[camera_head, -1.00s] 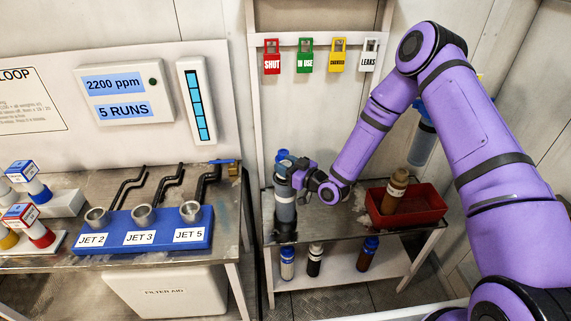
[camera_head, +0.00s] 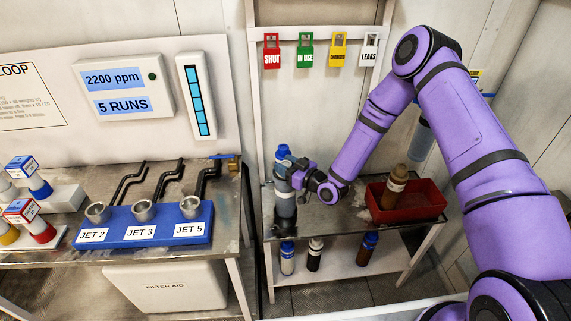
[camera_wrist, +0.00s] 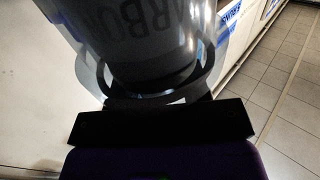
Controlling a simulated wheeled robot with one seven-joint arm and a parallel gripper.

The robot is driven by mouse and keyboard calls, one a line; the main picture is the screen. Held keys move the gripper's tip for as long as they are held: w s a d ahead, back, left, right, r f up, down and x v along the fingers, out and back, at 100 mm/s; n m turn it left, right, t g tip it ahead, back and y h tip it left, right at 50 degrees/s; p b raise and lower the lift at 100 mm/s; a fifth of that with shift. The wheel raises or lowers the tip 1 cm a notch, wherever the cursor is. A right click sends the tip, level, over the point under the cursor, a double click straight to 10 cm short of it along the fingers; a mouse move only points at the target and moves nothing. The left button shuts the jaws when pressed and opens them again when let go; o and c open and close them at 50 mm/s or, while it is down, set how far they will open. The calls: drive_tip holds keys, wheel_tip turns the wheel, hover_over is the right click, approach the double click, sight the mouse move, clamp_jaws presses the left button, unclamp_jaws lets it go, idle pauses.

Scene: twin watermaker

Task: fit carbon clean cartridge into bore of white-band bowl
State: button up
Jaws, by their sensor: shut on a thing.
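My gripper (camera_head: 296,176) is at the upright grey, blue-topped assembly on the small steel bench. It is shut on the carbon cartridge, a grey cylinder (camera_wrist: 150,38) with part of the word "CARBON" showing in the wrist view. The cartridge's blue top (camera_head: 283,151) shows above the gripper. A grey, see-through-looking bowl (camera_head: 285,208) stands directly below it. In the wrist view a clear curved wall (camera_wrist: 207,60) shows around the cartridge. The gripper hides the join, so I cannot tell how deep the cartridge sits. The white band is not clearly visible.
A red tray (camera_head: 433,209) with a brown cartridge (camera_head: 393,190) stands to the right on the bench. Several small bottles or cartridges (camera_head: 315,255) stand on the lower shelf. A blue jet block (camera_head: 108,238) is on the left bench. A blue-topped housing (camera_head: 421,142) hangs behind my arm.

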drive_tip(key=shift+f, duration=0.1)
drive_tip(key=o, duration=0.9)
drive_tip(key=shift+s+d, duration=0.1)
drive_tip(key=v, duration=1)
drive_tip(key=shift+s+d, duration=0.15)
